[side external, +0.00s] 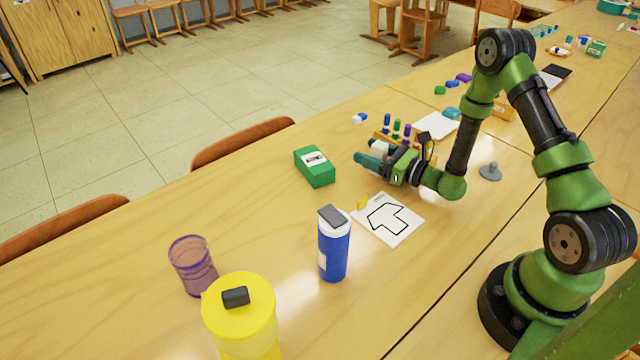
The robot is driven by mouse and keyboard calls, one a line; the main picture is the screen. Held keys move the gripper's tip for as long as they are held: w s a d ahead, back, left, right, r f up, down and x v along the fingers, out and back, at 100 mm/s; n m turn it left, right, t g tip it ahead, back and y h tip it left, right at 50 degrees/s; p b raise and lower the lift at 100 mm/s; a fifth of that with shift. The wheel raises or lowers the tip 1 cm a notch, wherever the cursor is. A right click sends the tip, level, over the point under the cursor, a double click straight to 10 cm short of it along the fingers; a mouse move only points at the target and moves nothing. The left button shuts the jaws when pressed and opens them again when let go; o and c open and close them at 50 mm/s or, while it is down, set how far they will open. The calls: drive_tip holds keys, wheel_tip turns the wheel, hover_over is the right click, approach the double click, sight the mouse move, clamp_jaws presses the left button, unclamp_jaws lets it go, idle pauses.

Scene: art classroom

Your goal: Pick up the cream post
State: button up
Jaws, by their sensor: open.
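My gripper (368,157) is low over the table, in the middle of the view, with its teal fingers pointing left. It is open. A small cream or white piece (379,147) shows right by the fingers; it may be the cream post, but the fingers partly hide it and I cannot tell whether they touch it. Just behind the gripper, a wooden rack (384,136) holds upright posts: a blue one (386,122), a green one (396,128) and a purple one (407,131). The gripper hides part of the rack.
A green box (314,167) lies left of the gripper, and a white card with a black outline (388,219) in front. A blue bottle (333,250), purple cup (193,265) and yellow container (240,315) stand nearer. A grey knobbed piece (490,172) is at right.

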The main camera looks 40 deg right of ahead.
drive_tip(key=c, duration=1.1)
drive_tip(key=shift+r, duration=0.1)
